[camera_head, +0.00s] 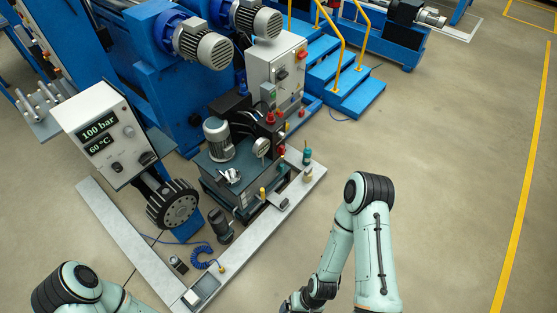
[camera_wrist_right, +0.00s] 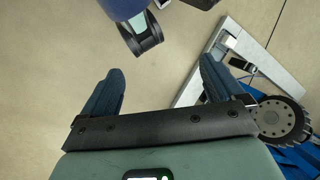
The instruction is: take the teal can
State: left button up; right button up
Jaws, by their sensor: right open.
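The small teal can (camera_head: 307,156) with a narrow top stands upright near the right corner of the light grey frame around the machine. It does not show in the right wrist view. My right gripper (camera_wrist_right: 160,80) is open, with two dark blue fingers apart and nothing between them. In the head view my right gripper (camera_head: 298,304) is partly cut off at the bottom edge, well below the can in the picture and apart from it. My left arm shows at the bottom left, but its gripper is out of view.
The light grey frame (camera_head: 128,237) borders the machine. Beside the can stand a small tan-topped item (camera_head: 308,174) and a dark hydraulic unit (camera_head: 232,172). The floor (camera_head: 440,170) to the right is clear.

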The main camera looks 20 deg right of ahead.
aim_at(306, 158)
jog(key=i+l+u, duration=0.1)
jog(key=u, duration=0.35)
jog(key=l+u, duration=0.3)
jog(key=u, duration=0.15)
jog(key=l+u, duration=0.45)
jog(key=l, duration=0.6)
jog(key=l+u, duration=0.1)
jog(key=l, duration=0.8)
jog(key=k+l, duration=0.1)
jog(key=l, duration=0.85)
jog(key=l+u, duration=0.15)
jog(key=l, duration=0.75)
